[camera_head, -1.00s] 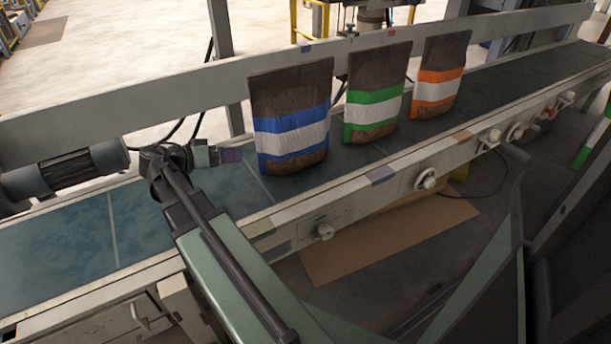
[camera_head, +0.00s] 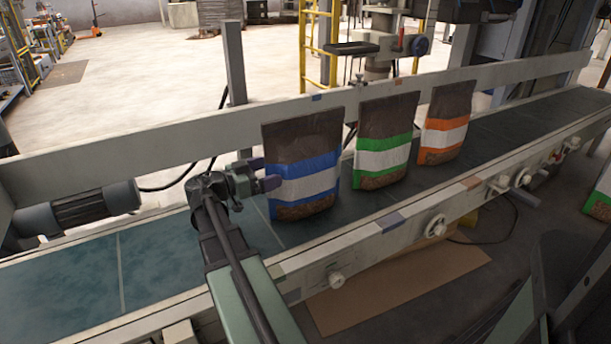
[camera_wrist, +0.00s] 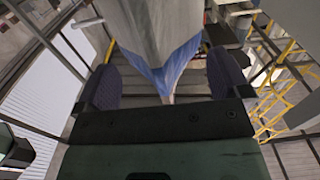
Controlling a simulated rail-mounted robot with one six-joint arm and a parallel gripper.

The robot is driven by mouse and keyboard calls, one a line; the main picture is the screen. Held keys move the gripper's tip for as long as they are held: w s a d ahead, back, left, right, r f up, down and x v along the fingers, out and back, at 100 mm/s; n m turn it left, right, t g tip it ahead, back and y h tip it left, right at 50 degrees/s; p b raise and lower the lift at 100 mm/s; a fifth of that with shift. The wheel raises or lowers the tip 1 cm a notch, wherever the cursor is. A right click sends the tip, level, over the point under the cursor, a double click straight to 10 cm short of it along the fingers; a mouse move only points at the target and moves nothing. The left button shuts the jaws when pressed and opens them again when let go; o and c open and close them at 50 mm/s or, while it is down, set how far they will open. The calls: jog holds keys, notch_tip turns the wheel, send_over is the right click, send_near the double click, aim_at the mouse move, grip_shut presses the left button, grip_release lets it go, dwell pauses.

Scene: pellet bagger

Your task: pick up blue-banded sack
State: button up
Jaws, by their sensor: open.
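The blue-banded sack (camera_head: 303,170) stands upright on the conveyor, leaning near the back rail. It is brown with blue and white bands. My gripper (camera_head: 262,174) is at its left edge, with the fingers close to the blue and white bands. In the wrist view, my gripper (camera_wrist: 165,85) is open, with a dark pad on each side. The sack's white and blue side (camera_wrist: 160,45) shows ahead, with its blue part between the pads. The pads do not appear closed on it.
A green-banded sack (camera_head: 384,150) and an orange-banded sack (camera_head: 445,128) stand to the right on the same conveyor belt (camera_head: 160,268). The back rail (camera_head: 120,155) runs behind them. A motor (camera_head: 85,208) sits at the left. The belt left of my gripper is clear.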

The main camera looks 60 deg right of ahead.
aim_at(276, 169)
jog(key=x, duration=0.3)
jog(key=shift+s+d, duration=0.15)
jog(key=shift+d, duration=0.05)
jog(key=shift+a, duration=0.15)
jog(key=c, duration=1.7)
